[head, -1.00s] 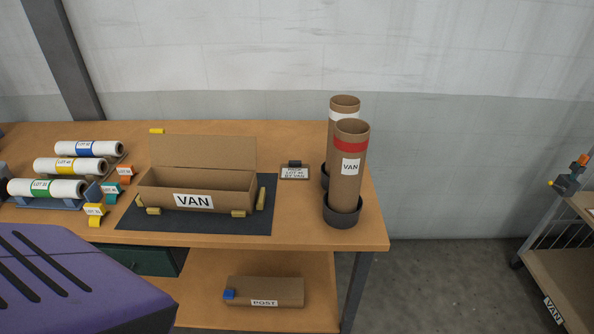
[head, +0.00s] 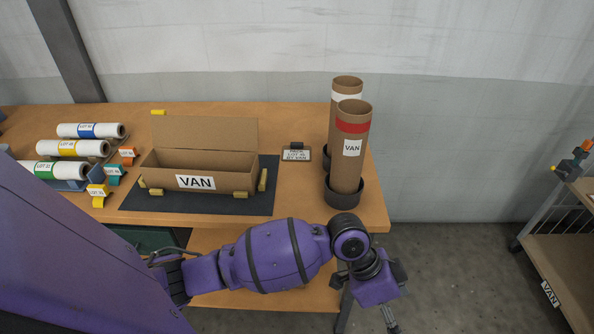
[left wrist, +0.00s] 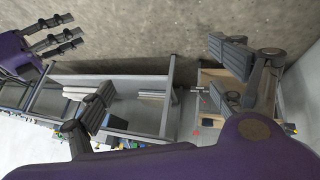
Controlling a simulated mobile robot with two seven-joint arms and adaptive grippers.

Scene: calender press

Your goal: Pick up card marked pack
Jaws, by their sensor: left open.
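The card (head: 296,154) lies on the workbench between the open VAN box and the tubes. It has a dark clip on its top edge and small print that seems to read PACK, a lot number and BY VAN. My left gripper (head: 390,322) hangs low past the front right corner of the bench, well apart from the card, partly cut off by the bottom edge. In the left wrist view my left gripper (left wrist: 160,90) is open and empty, its fingers wide apart. My right gripper (left wrist: 60,38) shows at the top left there; its opening is unclear.
The VAN box (head: 197,184) stands on a dark mat (head: 215,207). Two upright tubes (head: 348,150) in dark cups stand right of the card. Labelled rolls (head: 85,148) lie at the left. A cart (head: 565,255) stands right, beyond clear floor (head: 440,265).

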